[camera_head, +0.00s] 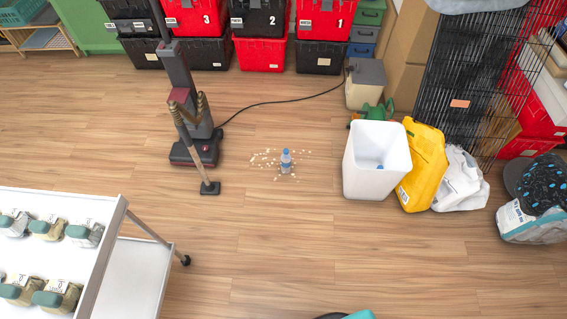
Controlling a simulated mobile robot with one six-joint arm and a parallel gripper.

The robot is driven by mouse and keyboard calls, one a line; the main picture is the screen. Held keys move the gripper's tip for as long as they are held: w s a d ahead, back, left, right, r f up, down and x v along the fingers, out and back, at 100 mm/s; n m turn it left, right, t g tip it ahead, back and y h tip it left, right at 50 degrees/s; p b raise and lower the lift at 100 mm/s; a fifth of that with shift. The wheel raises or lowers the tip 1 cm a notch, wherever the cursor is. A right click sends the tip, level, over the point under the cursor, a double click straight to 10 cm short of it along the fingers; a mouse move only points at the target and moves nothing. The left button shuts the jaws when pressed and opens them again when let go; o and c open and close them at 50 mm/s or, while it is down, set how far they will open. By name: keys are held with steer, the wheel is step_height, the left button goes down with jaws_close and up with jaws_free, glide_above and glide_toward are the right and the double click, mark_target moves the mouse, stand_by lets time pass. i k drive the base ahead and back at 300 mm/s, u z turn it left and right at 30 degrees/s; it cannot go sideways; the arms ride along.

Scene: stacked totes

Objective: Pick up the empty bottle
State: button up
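A small clear bottle (286,162) with a blue cap and bluish label stands upright on the wooden floor near the middle of the camera_head view. Pale crumbs (264,158) are scattered on the floor around it. I cannot tell from this view whether the bottle is empty. My gripper is not recognisable in this view, so its position and state are not shown.
A dark upright cleaner (196,145) stands left of the bottle, its cable (270,102) running behind. A white bin (377,185) and yellow container (424,165) stand right. A white cart (135,278) is front left; stacked totes (260,54) line the back.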

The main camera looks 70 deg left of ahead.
mark_target(286, 160)
steer(key=z, duration=0.75)
steer(key=k, duration=0.15)
steer(key=z, duration=1.65)
steer(key=i, duration=0.1)
steer(key=u, duration=3.15)
steer(key=i, duration=0.7)
steer(key=z, duration=0.05)
